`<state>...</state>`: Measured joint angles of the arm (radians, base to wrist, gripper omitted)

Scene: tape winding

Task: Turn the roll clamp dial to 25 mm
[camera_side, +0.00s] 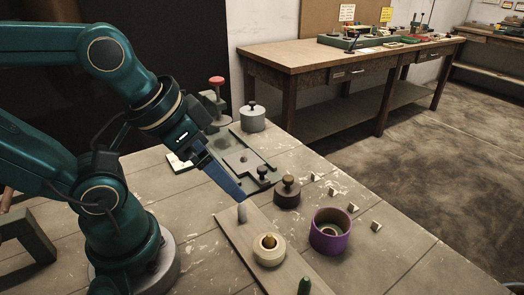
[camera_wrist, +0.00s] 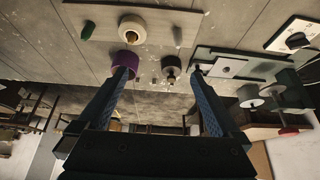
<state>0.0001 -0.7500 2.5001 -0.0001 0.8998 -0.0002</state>
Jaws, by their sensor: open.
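A white plate with a round black dial (camera_wrist: 297,41) shows at the upper right of the wrist view, well to the right of my gripper's fingers. The marks on the plate are too small to read, so I cannot tell the dial's setting. In the side view the white plate (camera_side: 177,164) lies at the table's far left, partly hidden behind my arm. My gripper (camera_wrist: 161,75) is open and empty, its two blue fingers wide apart. In the side view its fingers (camera_side: 240,199) hang above the table, away from the dial plate.
A purple ring (camera_side: 330,232), a cream roll (camera_side: 268,250) on a long board (camera_side: 230,237), a dark knobbed weight (camera_side: 287,192) and several small blocks (camera_side: 354,208) stand on the table. A grey fixture (camera_side: 250,168), a grey knobbed weight (camera_side: 252,118) and a red-knobbed device (camera_side: 216,82) stand farther back.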

